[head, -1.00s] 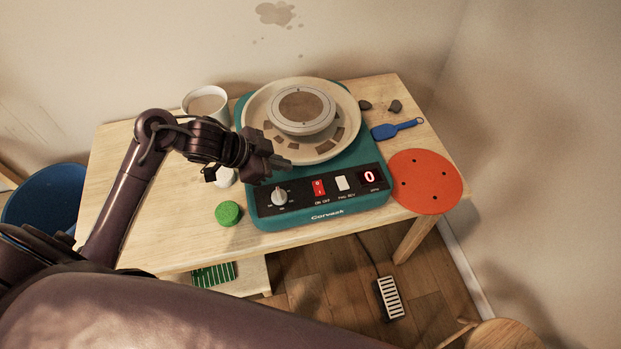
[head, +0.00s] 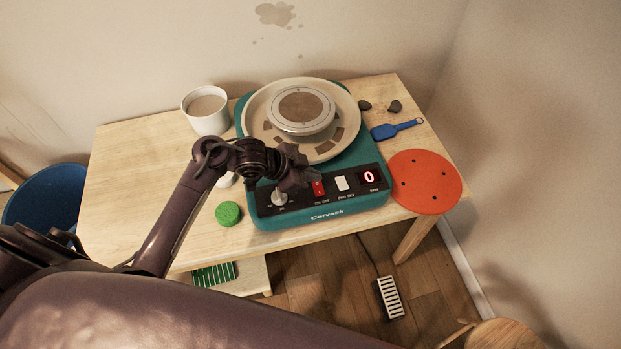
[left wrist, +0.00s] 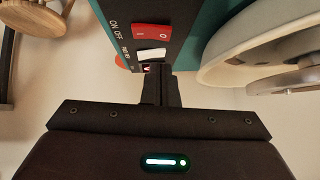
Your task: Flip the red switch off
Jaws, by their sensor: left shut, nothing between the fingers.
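The red switch (head: 319,189) is a rocker on the black front panel of a teal pottery wheel (head: 345,212). My left gripper's fingers partly cover it in the head view. In the left wrist view the red switch (left wrist: 151,32) shows beside "ON OFF" lettering, with O and I marks. My left gripper (head: 314,177) is shut and empty, at the panel close to the red switch. In the left wrist view its closed fingertips (left wrist: 160,78) are near the white switch (left wrist: 151,54). I cannot tell whether they touch the panel. My right gripper is not in view.
A grey knob (head: 279,196) and a red display reading 0 (head: 369,177) flank the switches. A green disc (head: 228,213), a white cup (head: 206,110), an orange disc (head: 425,180) and a blue tool (head: 396,129) lie around the wheel on the wooden table (head: 130,205).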

